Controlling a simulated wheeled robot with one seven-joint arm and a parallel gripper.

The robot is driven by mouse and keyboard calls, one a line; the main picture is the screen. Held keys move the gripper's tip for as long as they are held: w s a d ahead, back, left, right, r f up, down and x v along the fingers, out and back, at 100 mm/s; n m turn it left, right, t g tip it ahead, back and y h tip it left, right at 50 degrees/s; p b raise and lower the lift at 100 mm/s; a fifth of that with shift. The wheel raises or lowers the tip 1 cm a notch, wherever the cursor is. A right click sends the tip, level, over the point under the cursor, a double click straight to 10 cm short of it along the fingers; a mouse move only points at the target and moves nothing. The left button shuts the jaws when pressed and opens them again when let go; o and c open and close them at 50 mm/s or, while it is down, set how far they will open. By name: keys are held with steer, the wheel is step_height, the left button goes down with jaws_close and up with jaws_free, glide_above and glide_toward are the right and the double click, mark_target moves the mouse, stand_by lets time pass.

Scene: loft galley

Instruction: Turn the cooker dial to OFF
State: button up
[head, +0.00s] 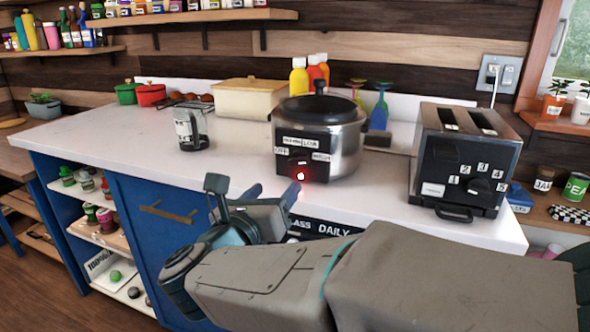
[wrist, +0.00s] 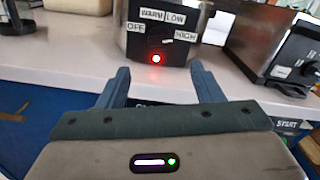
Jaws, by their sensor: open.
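The cooker (head: 345,145) is a round silver pot with a black lid and a black front panel, standing on the white counter. Its black dial (head: 299,161) sits among labels reading OFF, WARM, LOW and HIGH. A light mark on the dial seems to point right, towards HIGH, in the wrist view (wrist: 160,39). A red light (head: 301,176) glows below the dial. My gripper (head: 273,190) is open and empty, in front of the counter edge and apart from the cooker. In the wrist view its two fingers (wrist: 159,72) point at the panel, below and short of the dial.
A toaster (head: 465,155) stands close on the cooker's right. A glass jar (head: 191,127) stands to the left, with clear counter (head: 235,155) between. Bottles (head: 310,73) and a cream bread box (head: 250,97) are behind. Blue cabinets (head: 150,225) lie below.

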mark_target(297, 164)
steer(key=x, duration=1.1)
steer(key=c, duration=1)
